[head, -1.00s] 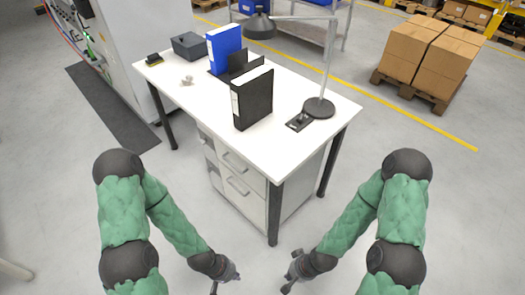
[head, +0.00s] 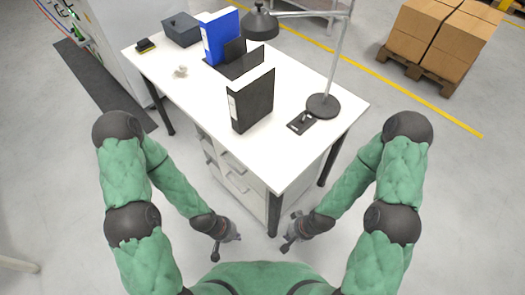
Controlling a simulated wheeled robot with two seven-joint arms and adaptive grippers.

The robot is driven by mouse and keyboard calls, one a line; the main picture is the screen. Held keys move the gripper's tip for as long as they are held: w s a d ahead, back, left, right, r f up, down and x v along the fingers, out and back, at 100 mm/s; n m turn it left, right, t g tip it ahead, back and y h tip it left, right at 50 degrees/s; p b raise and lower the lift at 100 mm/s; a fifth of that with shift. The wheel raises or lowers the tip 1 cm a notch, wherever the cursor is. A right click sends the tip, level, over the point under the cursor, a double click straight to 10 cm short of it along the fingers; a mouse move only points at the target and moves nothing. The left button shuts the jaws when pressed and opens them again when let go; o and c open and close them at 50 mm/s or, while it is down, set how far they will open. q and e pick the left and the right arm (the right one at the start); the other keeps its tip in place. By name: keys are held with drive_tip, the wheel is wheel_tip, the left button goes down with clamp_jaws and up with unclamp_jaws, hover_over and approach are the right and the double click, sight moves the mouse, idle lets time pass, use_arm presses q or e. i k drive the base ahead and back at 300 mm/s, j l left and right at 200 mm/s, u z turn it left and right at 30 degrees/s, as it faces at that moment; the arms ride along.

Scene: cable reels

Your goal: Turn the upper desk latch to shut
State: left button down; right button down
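The white desk (head: 180,95) stands ahead, with a drawer cabinet (head: 236,182) under its near side. A small black plate with a raised dark piece (head: 301,123) lies on the desktop near the lamp; it may be a latch, but its setting is too small to read. Small grey fittings (head: 208,147) show at the cabinet's left edge, partly hidden under the desktop; I cannot tell what they are. My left gripper (head: 226,243) and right gripper (head: 290,242) hang in front of the desk's near corner, apart from it. Their finger openings are unclear. No held object shows.
A desk lamp (head: 323,106), black binder (head: 251,102), blue binder (head: 219,38), dark box (head: 181,30) and small black-yellow item (head: 145,45) stand on the desk. A pallet with cartons (head: 437,38) is at the back right. Floor right of the desk is clear.

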sight(200, 137)
drive_tip(key=z, duration=0.45)
drive_tip(key=j+z, duration=0.4)
drive_tip(key=j, duration=0.3)
drive_tip(key=j+z, duration=0.45)
drive_tip(key=j, duration=1.3)
drive_tip(key=k+z, duration=0.05)
